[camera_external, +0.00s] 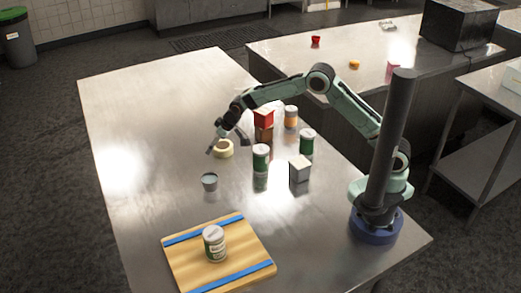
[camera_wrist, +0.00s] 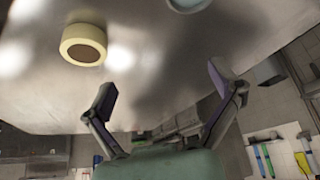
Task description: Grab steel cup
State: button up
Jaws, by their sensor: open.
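The steel cup (camera_external: 209,182) is a small grey metal cup, standing on the steel table between the tape roll and the cutting board. My gripper (camera_external: 228,138) is above the table, beyond the cup in the external view, with the tape roll seen close by it. In the wrist view my gripper (camera_wrist: 163,86) has its two fingers spread wide with nothing between them. A round grey rim at the top edge of the wrist view, probably the cup (camera_wrist: 187,4), is mostly cut off.
A pale yellow tape roll (camera_external: 223,149) lies near my gripper, also in the wrist view (camera_wrist: 84,40). A cutting board (camera_external: 188,262) holds another can (camera_external: 214,243). The table's left side is clear.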

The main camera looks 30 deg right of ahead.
aim_at(210, 178)
jog(key=shift+n+g, duration=0.6)
jog(key=s+a+f, duration=0.1)
jog(key=f, duration=0.1)
jog(key=s+a+f, duration=0.1)
jog(key=s+f, duration=0.1)
jog(key=s+a+f, duration=0.1)
jog(key=f, duration=0.1)
jog(key=shift+s+a, duration=0.1)
jog(key=shift+s, duration=0.15)
jog(key=x, duration=0.6)
jog(key=c, duration=1.3)
